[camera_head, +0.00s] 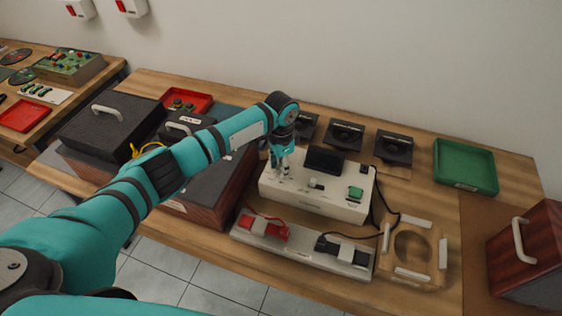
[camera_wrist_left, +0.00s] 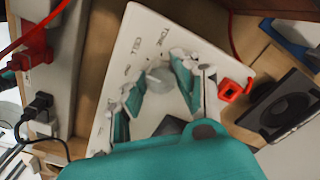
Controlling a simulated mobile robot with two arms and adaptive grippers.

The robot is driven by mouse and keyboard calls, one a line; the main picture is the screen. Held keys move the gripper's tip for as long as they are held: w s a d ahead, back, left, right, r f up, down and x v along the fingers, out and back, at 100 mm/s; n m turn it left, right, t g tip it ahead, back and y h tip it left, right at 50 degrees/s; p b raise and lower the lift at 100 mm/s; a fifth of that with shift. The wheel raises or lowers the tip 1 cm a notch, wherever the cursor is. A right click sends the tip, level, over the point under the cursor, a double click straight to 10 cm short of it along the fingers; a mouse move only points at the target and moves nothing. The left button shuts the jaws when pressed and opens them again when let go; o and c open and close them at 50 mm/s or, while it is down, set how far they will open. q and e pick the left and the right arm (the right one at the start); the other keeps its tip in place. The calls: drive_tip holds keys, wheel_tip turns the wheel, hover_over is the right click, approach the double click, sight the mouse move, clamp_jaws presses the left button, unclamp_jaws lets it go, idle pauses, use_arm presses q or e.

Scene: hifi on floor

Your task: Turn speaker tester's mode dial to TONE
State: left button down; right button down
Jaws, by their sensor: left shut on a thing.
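The dial's pointer direction is hard to make out. My right gripper is not in view.
A green tray (camera_head: 465,166), a wooden ring frame (camera_head: 413,254) and a cable are at right. Dark cabinets stand left, under my arm.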

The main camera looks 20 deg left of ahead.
use_arm(q)
drive_tip(key=m+p, duration=0.1)
drive_tip(key=m, duration=1.1)
drive_tip(key=shift+w+m, duration=0.1)
drive_tip(key=shift+m, duration=0.3)
drive_tip(key=shift+r, duration=0.1)
drive_tip(key=c, duration=1)
unclamp_jaws()
wheel_tip(320, 180, up, 12)
drive_tip(key=shift+f, duration=0.1)
